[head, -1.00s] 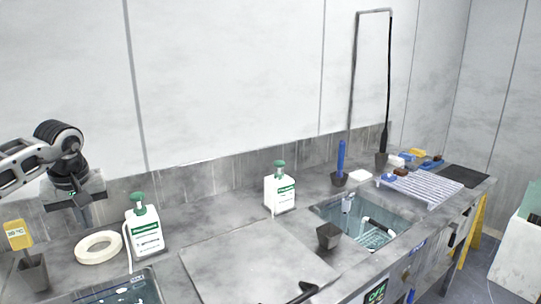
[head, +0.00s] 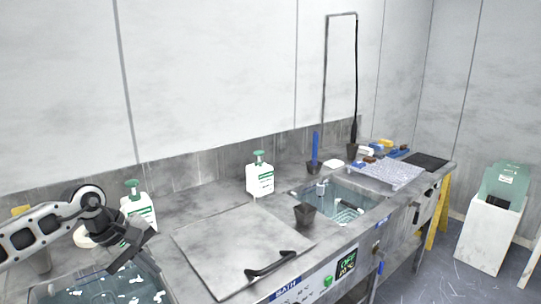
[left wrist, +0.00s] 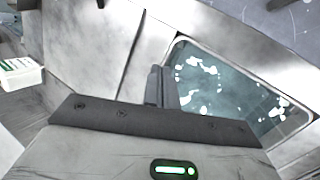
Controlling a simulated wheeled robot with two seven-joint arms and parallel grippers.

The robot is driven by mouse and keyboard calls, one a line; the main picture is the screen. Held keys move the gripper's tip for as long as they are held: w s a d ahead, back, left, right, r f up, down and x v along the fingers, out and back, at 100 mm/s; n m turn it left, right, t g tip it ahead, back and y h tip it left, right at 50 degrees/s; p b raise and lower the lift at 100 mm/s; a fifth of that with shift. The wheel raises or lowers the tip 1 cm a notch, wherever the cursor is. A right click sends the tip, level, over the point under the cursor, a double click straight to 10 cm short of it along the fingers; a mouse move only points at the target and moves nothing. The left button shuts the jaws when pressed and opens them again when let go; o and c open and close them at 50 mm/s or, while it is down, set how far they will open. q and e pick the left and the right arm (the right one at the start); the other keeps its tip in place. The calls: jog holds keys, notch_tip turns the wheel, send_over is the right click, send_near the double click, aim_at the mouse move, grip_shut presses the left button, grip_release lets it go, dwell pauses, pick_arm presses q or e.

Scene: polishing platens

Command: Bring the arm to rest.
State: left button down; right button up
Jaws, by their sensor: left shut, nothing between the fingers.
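My left arm comes in from the left in the head view. Its gripper (head: 122,258) is shut and empty, over the near-left basin (head: 92,290) of water with white flecks. In the left wrist view the shut fingers (left wrist: 161,86) point toward the metal counter beside that basin (left wrist: 225,85). Nothing is between them. My right gripper does not show.
A flat lid with a black handle (head: 270,264) lies to the right. Another pump bottle (head: 260,178) stands farther back.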

pick_arm(q)
jog(key=s+d+f+n+t+h, duration=0.1)
jog(key=s+d+n+t+h, duration=0.25)
jog(key=d+n, duration=0.45)
jog(key=s+d+f+n+t+h, duration=0.15)
jog(key=d+n+h, duration=0.25)
jog(key=d+n, duration=0.45)
jog(key=s+d+n+t+h, duration=0.35)
jog(key=d+n, duration=0.25)
jog(key=n, duration=0.4)
jog(key=s+a+f+n+y, duration=0.5)
jog(key=s+f+n, duration=0.3)
jog(key=n, duration=0.8)
jog(key=s+a+f+n+y, duration=0.6)
jog(key=f+n, duration=0.6)
jog(key=n, duration=0.5)
jog(key=shift+s+a+g+y, duration=0.2)
jog(key=shift+s+g+y, duration=0.25)
jog(key=shift+s+y, duration=0.65)
jog(key=shift+a+f, duration=0.1)
